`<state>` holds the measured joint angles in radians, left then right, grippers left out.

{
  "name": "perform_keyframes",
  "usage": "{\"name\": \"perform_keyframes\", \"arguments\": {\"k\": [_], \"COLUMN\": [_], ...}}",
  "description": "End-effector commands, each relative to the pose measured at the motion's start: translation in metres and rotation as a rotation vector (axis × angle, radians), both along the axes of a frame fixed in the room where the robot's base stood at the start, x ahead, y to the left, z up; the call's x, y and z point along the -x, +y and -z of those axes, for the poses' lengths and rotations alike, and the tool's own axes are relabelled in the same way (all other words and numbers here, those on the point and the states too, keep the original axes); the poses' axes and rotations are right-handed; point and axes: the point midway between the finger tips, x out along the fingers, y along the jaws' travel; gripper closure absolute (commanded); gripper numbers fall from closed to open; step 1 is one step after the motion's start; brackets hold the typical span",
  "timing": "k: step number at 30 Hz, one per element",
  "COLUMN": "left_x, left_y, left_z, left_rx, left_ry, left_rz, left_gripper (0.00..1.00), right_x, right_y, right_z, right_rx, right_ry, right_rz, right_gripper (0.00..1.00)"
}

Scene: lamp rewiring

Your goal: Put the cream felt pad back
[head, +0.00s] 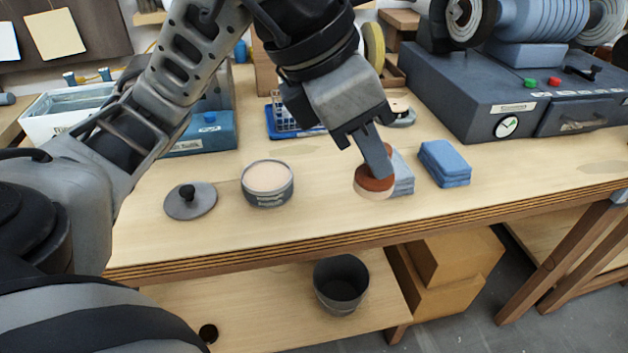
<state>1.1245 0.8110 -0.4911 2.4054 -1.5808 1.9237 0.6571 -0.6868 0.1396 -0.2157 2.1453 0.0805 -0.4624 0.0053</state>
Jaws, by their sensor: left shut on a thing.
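The cream felt pad (373,194) is a round cream disc with a reddish-brown top, near the front edge of the workbench. My left gripper (377,168) reaches down from above and is shut on the pad's brown top. The pad is close to the bench top; I cannot tell whether it touches it. A grey folded cloth (403,174) is right behind the pad, partly hidden by it and the gripper. A round cream-topped item on a grey base (399,108) stands farther back, partly hidden by the gripper. My right gripper is not in view.
A blue cloth stack (445,163) lies to the right. An open tin (267,184) with pale contents and its grey lid (190,201) are to the left. A grey polishing machine (500,95) fills the back right. A dark bin (341,285) stands below the bench.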

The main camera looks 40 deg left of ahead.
Motion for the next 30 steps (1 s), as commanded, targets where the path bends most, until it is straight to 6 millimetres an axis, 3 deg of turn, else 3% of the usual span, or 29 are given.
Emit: {"name": "perform_keyframes", "arguments": {"k": [10,15,25,30], "left_x": [-0.049,-0.064,-0.079,-0.078], "left_y": [0.068,0.089,0.108,0.106], "left_z": [0.039,0.072,0.099,0.122], "left_rx": [0.000,0.000,-0.001,-0.001], "left_ry": [0.009,0.008,0.005,0.005], "left_rz": [-0.011,-0.006,-0.004,-0.001], "left_gripper": [0.96,0.96,0.96,0.96], "right_x": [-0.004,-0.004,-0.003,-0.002], "right_y": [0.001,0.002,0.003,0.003], "right_z": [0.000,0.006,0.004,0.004], "right_rx": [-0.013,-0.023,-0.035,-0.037], "right_ry": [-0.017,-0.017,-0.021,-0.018], "right_rz": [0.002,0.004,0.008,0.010], "right_gripper": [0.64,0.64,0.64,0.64]}}
